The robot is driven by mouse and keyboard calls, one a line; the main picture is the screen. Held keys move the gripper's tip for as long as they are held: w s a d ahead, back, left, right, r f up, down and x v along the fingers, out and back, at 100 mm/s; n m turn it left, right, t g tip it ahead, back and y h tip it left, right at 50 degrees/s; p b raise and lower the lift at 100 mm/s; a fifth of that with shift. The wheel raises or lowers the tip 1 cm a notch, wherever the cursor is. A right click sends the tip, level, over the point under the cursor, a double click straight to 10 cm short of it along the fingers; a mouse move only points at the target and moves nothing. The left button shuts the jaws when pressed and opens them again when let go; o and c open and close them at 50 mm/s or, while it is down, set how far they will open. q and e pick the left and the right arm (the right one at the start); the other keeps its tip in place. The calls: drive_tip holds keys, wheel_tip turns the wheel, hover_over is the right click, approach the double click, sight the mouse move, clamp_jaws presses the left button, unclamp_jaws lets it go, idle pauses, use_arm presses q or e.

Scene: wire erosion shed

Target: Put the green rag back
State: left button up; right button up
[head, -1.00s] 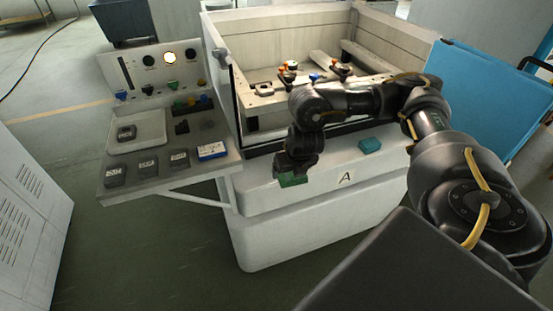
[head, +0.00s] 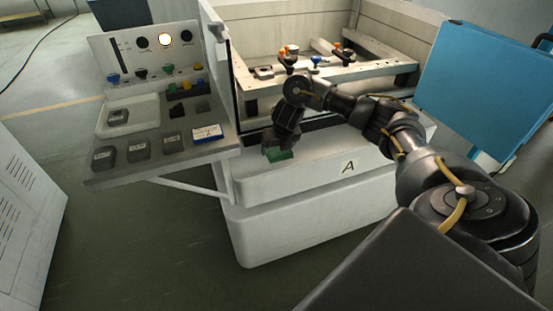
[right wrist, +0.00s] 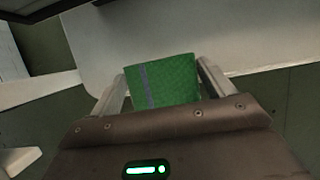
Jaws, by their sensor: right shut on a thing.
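The green rag (head: 281,155) is a small folded green cloth over the left part of the white front ledge marked A. It also shows in the right wrist view (right wrist: 170,80), with a grey-blue stripe. My right gripper (head: 277,149) points down and is shut on the rag, one finger at each side of it. Whether the rag touches the ledge cannot be told. My left gripper is not in view.
Left of the ledge is a tilted control panel (head: 225,157) with several dark blocks, a blue-white box (head: 207,133) and a pale tray (head: 143,122). The machine's open basin (head: 270,28) lies behind. A blue panel (head: 480,80) stands right.

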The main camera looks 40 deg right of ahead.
sight(277, 154)
drive_tip(key=shift+w+d+f, duration=0.2)
drive_tip(key=shift+w+f, duration=0.4)
drive_tip(key=shift+f, duration=0.1)
drive_tip(key=shift+w+f+b, duration=0.15)
drive_tip(key=shift+f+b, duration=0.15)
drive_tip(key=shift+b, duration=0.2)
wheel_tip(277, 154, down, 3)
drive_tip(key=shift+w+d, duration=0.1)
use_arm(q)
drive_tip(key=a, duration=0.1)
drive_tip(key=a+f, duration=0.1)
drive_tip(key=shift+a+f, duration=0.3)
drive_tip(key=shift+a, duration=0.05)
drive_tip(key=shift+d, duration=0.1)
use_arm(e)
drive_tip(key=o, duration=1)
drive_tip(key=shift+c, duration=0.2)
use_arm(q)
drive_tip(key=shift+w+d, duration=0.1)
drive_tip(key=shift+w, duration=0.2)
use_arm(e)
drive_tip(key=shift+r, duration=0.15)
